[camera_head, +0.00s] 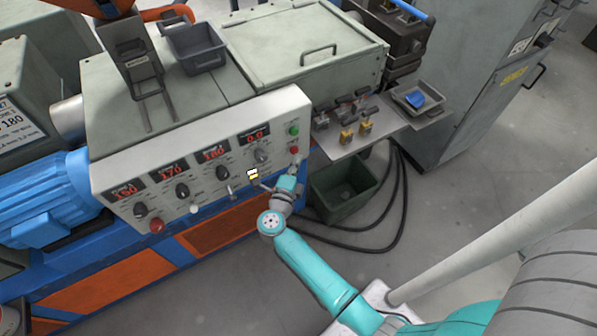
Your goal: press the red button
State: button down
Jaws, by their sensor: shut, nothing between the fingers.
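The control panel (115,168) is a light grey sloped face with red number displays and dark knobs. A small red button (293,150) sits at its right end, just below a green button (293,131). A larger red knob (157,226) sits low at the panel's left end. My gripper (297,162) is shut and empty, at the panel's right end just below the small red button. Its tips look close to that button; I cannot tell whether they touch it. My teal wrist is below the gripper.
A metal shelf (345,143) with yellow-based clamps and a tray holding a blue item (417,98) juts out at right. A green bin (340,190) and black cables stand below it. A blue motor (50,205) is at left. Open floor lies in front.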

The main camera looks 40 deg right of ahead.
jog(key=shift+w+d, duration=0.15)
jog(key=shift+w, duration=0.45)
jog(key=shift+w, duration=0.1)
